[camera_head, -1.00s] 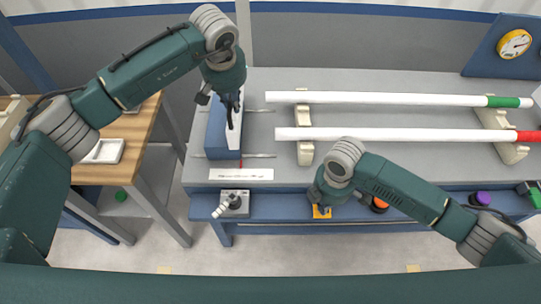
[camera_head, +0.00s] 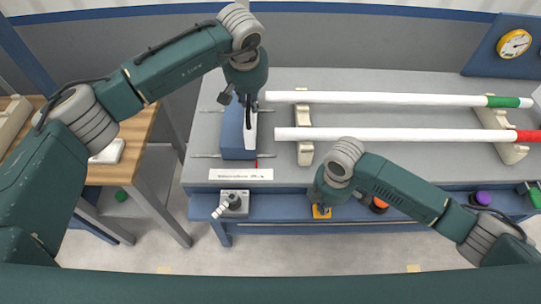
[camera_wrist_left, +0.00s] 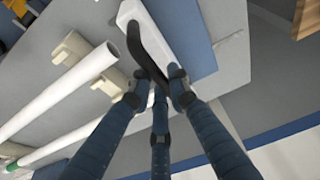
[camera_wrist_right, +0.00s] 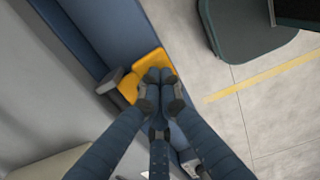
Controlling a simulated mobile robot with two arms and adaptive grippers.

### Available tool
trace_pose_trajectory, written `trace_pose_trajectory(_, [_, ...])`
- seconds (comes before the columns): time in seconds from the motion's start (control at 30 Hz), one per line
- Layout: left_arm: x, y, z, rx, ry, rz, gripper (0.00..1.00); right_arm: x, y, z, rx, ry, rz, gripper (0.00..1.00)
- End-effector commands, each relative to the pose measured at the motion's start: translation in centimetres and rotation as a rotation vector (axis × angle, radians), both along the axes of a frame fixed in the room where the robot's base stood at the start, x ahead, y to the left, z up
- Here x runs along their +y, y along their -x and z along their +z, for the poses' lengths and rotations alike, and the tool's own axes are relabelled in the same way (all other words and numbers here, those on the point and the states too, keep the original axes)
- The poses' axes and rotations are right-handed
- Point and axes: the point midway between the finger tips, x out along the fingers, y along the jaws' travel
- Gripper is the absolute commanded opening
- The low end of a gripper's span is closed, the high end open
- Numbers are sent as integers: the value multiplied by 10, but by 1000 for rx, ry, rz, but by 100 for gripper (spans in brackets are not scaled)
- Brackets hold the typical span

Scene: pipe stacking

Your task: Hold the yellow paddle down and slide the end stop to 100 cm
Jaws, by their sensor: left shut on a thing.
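The end stop (camera_head: 233,135) is a blue block with a white face on its right side. It sits across two thin rails on the bench, and also shows in the left wrist view (camera_wrist_left: 198,48). A small red pointer (camera_head: 257,163) is at its near side, by a white scale strip (camera_head: 240,174) too small to read. The yellow paddle (camera_head: 321,213) is on the bench's front shelf, also in the right wrist view (camera_wrist_right: 150,63). My right gripper (camera_wrist_right: 158,76) has its fingertips together against the paddle, partly hiding it.
Two white pipes, one with a green end (camera_head: 509,102) and one with a red end (camera_head: 527,136), lie on cream supports (camera_head: 305,152) right of the stop. A grey box with a lever (camera_head: 234,203) is on the front shelf. A dial (camera_head: 514,43) stands back right.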

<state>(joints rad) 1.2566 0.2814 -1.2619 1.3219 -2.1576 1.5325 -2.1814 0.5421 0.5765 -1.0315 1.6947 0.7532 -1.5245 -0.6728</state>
Motion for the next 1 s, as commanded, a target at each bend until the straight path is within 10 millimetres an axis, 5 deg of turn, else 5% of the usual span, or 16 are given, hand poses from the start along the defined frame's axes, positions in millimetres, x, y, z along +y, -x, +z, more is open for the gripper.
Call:
trace_pose_trajectory(0.83, [2,-4,3,-11,0,4,0,0,0,40,1,1,-1,0])
trace_pose_trajectory(0.87, [2,-4,3,-11,0,4,23,0,0,40,1,1,-1,0])
trace_pose_trajectory(0.93, [2,-3,3,-10,-1,4,37,0,0,40,0,1,-1,0])
trace_pose_trajectory(1.0, [2,-3,2,-8,-1,3,41,0,0,40,0,1,-1,0])
